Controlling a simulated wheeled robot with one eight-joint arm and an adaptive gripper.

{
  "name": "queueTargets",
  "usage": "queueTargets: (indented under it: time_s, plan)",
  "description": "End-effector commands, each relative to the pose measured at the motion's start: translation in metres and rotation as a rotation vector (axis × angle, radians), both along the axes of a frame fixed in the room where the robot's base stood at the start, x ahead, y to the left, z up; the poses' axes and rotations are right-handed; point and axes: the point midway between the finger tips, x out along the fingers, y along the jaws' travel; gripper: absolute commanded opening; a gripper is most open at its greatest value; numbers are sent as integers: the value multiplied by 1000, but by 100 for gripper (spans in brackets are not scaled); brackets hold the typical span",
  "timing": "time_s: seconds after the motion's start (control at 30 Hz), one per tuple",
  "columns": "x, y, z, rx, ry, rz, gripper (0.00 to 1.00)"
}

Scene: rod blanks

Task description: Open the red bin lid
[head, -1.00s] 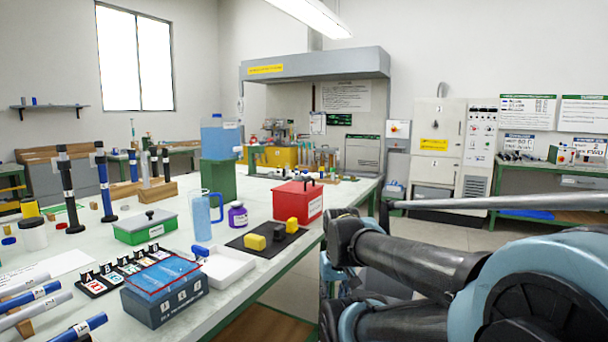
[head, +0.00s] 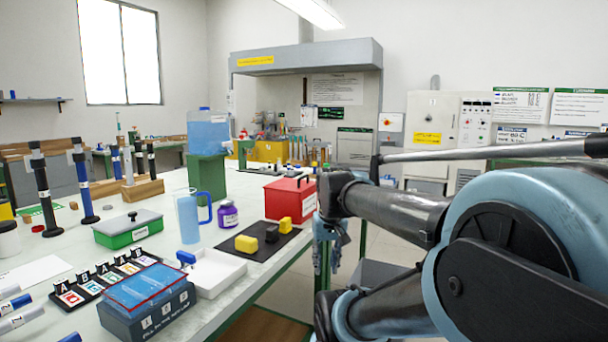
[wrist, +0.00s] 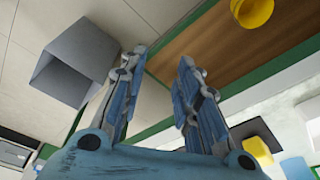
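The red bin (head: 289,199) stands on the right part of the bench in the head view, with its lid lying shut on top. A dark handle shows on the lid, and a white label is on the bin's side. My gripper (head: 327,262) hangs pointing down off the bench's right edge, in front of and to the right of the bin, apart from it. In the wrist view my gripper (wrist: 161,62) has its two fingers spread with nothing between them. The red bin does not show in the wrist view.
A black mat (head: 250,249) with yellow and dark blocks lies in front of the bin. A blue jug (head: 188,220) and a purple jar (head: 228,214) stand to its left. In the wrist view, a grey open box (wrist: 75,65) and a yellow container (wrist: 252,12) are below.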

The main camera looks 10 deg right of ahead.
Motion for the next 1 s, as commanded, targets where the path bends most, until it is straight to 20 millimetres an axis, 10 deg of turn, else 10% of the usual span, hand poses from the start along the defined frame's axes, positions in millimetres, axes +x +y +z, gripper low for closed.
queueTargets:
  time_s: [0.5, 1.0]
  plan:
    - [155, -5, 184, 96, 43, -232, 30]
    - [308, -22, 305, 183, 92, -452, 30]
